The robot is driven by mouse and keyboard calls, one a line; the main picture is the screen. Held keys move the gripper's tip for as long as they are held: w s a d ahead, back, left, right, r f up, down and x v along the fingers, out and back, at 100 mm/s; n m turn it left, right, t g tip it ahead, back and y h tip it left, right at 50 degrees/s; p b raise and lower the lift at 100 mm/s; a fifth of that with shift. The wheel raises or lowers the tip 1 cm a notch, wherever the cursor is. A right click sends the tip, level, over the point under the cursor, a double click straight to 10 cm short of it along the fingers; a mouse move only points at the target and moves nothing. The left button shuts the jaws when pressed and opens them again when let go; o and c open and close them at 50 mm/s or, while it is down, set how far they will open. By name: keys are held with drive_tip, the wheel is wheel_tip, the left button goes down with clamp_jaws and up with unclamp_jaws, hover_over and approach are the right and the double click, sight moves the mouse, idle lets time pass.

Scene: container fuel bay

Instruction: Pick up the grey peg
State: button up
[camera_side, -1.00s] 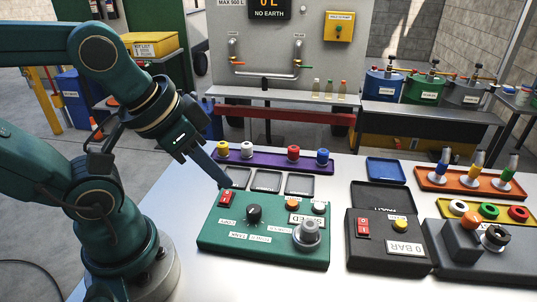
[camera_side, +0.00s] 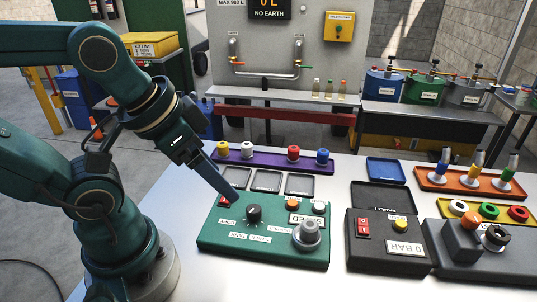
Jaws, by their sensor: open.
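A grey, stepped, peg-like piece (camera_side: 307,234) stands upright at the right front of the green control box (camera_side: 225,240). I cannot tell whether the tips touch the box.
A black knob (camera_side: 254,214) and an orange button (camera_side: 292,205) lie between my gripper and the grey piece. Behind is a purple rack (camera_side: 265,161) with coloured caps. To the right are a black box (camera_side: 375,262) and an orange tray (camera_side: 470,187) with several coloured pegs.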

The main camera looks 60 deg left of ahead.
drive_tip(key=w+a+r+m+g+y, duration=0.2)
drive_tip(key=a+m+y, duration=0.15)
drive_tip(key=m, duration=0.25)
drive_tip(key=m+y, duration=0.7)
drive_tip(key=m, duration=0.6)
hover_over(312, 231)
drive_tip(key=w+a, duration=0.2)
drive_tip(key=a, duration=0.4)
wheel_tip(312, 231, down, 6)
drive_tip(key=d+f+m+t, duration=0.1)
drive_tip(key=d, duration=0.1)
drive_tip(key=d+f+m+t+y, duration=0.1)
drive_tip(key=d+f, duration=0.1)
drive_tip(key=shift+s+f+m, duration=0.2)
drive_tip(key=shift+f+m, duration=0.05)
drive_tip(key=shift+m, duration=0.05)
drive_tip(key=f, duration=0.1)
drive_tip(key=s+d+f+m+t, duration=0.1)
drive_tip(key=d+f+m, duration=0.1)
drive_tip(key=shift+s+d+f+t, duration=0.15)
drive_tip(key=shift+s+f+t, duration=0.15)
drive_tip(key=shift+s+f, duration=0.1)
drive_tip(key=shift+x, duration=2.4)
drive_tip(key=shift+r, duration=0.1)
clamp_jaws()
